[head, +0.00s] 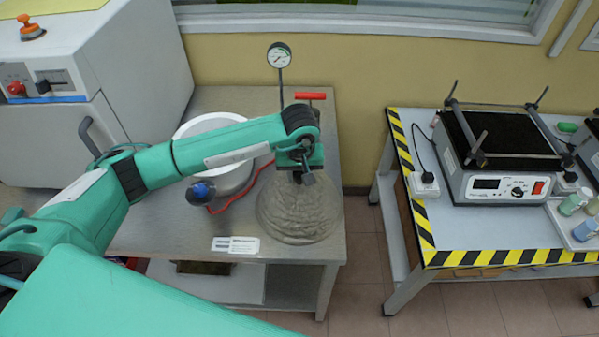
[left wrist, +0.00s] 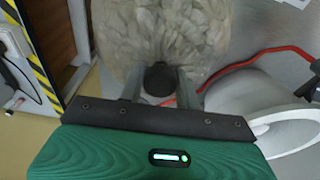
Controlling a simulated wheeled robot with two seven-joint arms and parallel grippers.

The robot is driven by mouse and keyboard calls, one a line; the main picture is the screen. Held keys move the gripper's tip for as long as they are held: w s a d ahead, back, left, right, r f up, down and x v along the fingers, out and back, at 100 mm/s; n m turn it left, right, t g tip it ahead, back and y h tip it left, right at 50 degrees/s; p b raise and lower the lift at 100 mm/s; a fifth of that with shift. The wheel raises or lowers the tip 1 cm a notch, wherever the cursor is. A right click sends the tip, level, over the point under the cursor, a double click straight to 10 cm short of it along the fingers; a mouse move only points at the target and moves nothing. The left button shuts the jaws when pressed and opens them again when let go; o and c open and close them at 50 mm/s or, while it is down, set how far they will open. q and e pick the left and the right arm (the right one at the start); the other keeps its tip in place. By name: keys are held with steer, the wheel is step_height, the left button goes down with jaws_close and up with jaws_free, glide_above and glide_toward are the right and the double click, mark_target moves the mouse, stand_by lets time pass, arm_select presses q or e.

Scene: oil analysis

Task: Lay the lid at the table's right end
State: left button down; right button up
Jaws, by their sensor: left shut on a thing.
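The lid (head: 298,219) is a round, grey, rough-surfaced dome with a dark knob on top. In the head view it is at the right end of the metal table (head: 225,103), close to the right and front edges. My left gripper (head: 298,178) is above its middle, shut on the knob. The left wrist view shows the lid (left wrist: 165,35) below, with the fingers of my left gripper (left wrist: 160,82) on both sides of the dark knob. Whether the lid's rim touches the table cannot be told. My right gripper is not in view.
A white round pot (head: 235,178) stands left of the lid, partly behind my arm. A pressure gauge (head: 279,56) and a red handle (head: 310,96) rise behind. A label card (head: 236,245) lies at the front edge. A second table with a hotplate device (head: 500,187) stands right, across a floor gap.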

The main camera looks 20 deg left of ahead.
arm_select(q)
steer(key=c, duration=1.4)
jaws_free()
steer(key=shift+f+b, duration=0.15)
steer(key=shift+b, duration=0.15)
steer(key=shift+c, duration=0.2)
steer(key=o, duration=0.4)
steer(key=shift+o, duration=0.2)
steer(key=shift+r+p, duration=0.3)
steer(key=shift+p, duration=0.1)
steer(key=shift+r+b, duration=0.4)
step_height(320, 180, up, 11)
steer(key=s+b, duration=0.1)
steer(key=b, duration=0.1)
steer(key=shift+s+d+b, duration=0.25)
steer(key=shift+b, duration=0.1)
